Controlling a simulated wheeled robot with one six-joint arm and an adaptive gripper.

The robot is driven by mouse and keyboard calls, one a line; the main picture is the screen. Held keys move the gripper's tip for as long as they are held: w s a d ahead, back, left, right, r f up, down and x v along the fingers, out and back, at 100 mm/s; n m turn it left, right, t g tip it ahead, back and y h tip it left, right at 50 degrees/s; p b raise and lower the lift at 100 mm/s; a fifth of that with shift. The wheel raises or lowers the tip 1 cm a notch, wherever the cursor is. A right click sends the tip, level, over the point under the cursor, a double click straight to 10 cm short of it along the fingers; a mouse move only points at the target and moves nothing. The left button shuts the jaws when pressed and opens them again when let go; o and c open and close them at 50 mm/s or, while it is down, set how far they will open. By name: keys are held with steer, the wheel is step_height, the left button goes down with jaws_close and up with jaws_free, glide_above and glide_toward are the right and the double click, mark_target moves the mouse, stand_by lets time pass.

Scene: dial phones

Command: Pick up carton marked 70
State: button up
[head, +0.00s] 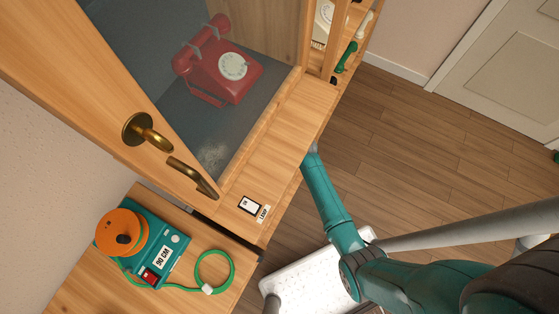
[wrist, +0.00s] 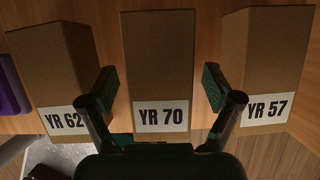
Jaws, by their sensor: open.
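In the wrist view, the brown carton with the white label YR 70 (wrist: 158,60) stands in the middle, upright on a wooden surface. My gripper (wrist: 162,88) is open. One finger is on each side of this carton, in front of the gaps to its neighbours. I cannot tell whether either finger touches it. The carton marked YR 62 (wrist: 55,55) stands to its left and the carton marked YR 57 (wrist: 262,60) to its right. In the head view my arm reaches down past the cabinet edge; my gripper and the cartons are hidden there.
A purple object (wrist: 10,90) is at the left edge of the wrist view. In the head view, a wooden cabinet (head: 290,110) holds a red dial phone (head: 215,70) behind glass. A teal device with an orange top (head: 125,232) sits on a lower wooden surface. Open floor (head: 430,130) lies right.

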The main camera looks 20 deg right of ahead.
steer(key=shift+c, duration=0.2)
steer(key=c, duration=1.4)
steer(key=shift+r, duration=0.5)
steer(key=s+d, duration=0.3)
steer(key=s, duration=0.2)
steer(key=s+d, duration=0.3)
steer(key=s, duration=0.2)
steer(key=s+d, duration=0.4)
steer(key=shift+s+d, duration=0.1)
steer(key=shift+s, duration=0.3)
